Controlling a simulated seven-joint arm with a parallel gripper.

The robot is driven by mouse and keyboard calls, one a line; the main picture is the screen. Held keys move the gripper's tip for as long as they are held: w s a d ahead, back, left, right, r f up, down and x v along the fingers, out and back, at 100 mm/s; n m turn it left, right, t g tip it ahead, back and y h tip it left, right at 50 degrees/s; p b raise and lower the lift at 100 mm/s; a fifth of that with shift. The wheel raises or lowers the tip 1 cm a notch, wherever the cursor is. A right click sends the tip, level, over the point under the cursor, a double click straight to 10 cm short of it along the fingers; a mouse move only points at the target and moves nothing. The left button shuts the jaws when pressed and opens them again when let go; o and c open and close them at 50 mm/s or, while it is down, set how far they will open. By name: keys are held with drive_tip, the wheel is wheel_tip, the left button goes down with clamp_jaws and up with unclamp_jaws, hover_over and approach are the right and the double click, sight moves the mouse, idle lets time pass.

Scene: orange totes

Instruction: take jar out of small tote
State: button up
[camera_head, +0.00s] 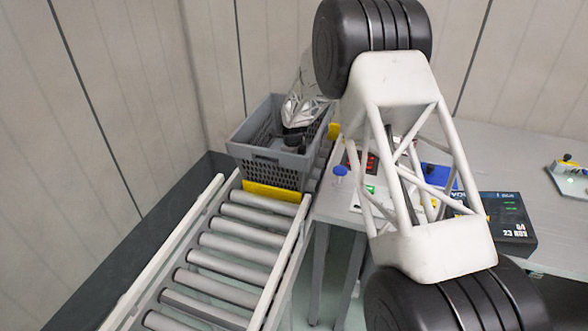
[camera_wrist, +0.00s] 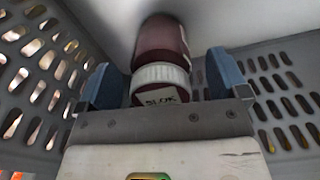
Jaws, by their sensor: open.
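The small tote (camera_head: 254,155) is a grey crate with perforated walls, standing at the far end of the roller conveyor. Its slotted walls show on both sides in the wrist view (camera_wrist: 285,95). The jar (camera_wrist: 161,38) is dark red with a white ribbed lid (camera_wrist: 160,73) and lies on its side inside the tote, lid toward me. My gripper (camera_wrist: 163,72) is open, with one blue-grey finger on each side of the lid. I cannot tell whether the fingers touch it. In the head view my gripper (camera_head: 294,138) reaches down into the tote, and the jar is hidden.
The roller conveyor (camera_head: 225,240) is empty in front of the tote, with a yellow stop bar (camera_head: 270,194) at the tote's base. A grey table (camera_head: 530,150) to the right carries a blue button (camera_head: 340,170) and a black display box (camera_head: 510,222). Panelled walls stand behind.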

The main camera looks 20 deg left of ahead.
drive_tip(key=c, duration=1.2)
drive_tip(key=shift+c, duration=0.2)
drive_tip(key=shift+r, duration=0.2)
drive_tip(key=shift+r, duration=4.85)
